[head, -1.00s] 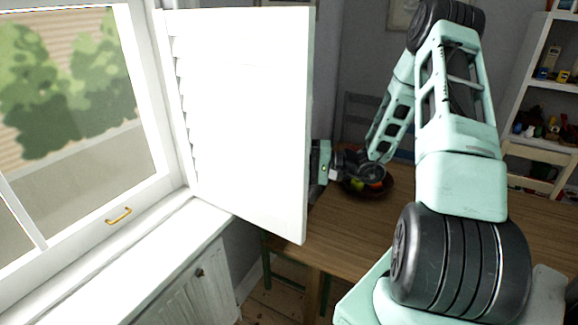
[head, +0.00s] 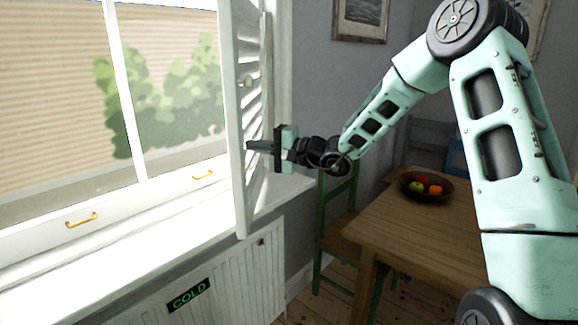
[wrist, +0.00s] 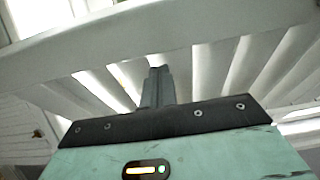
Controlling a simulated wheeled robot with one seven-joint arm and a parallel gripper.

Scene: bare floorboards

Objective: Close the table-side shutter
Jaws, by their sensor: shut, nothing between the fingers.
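The white louvred shutter (head: 240,190) stands at the right side of the window in the head view, seen nearly edge-on and sticking out from the wall over the sill. Its slatted face is towards the table side. My gripper (head: 252,146) is shut and empty on that side, pointing left, with its fingers at the shutter's outer part. In the wrist view the shut fingers (wrist: 157,82) overlap the slats just below a long frame bar (wrist: 190,38). I cannot tell whether they touch the shutter.
The window (head: 165,90) with brass handles is left of the shutter, above a white sill (head: 120,236). A wooden table (head: 400,225) with a fruit bowl (head: 413,190) and a green chair (head: 330,215) stand to the right.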

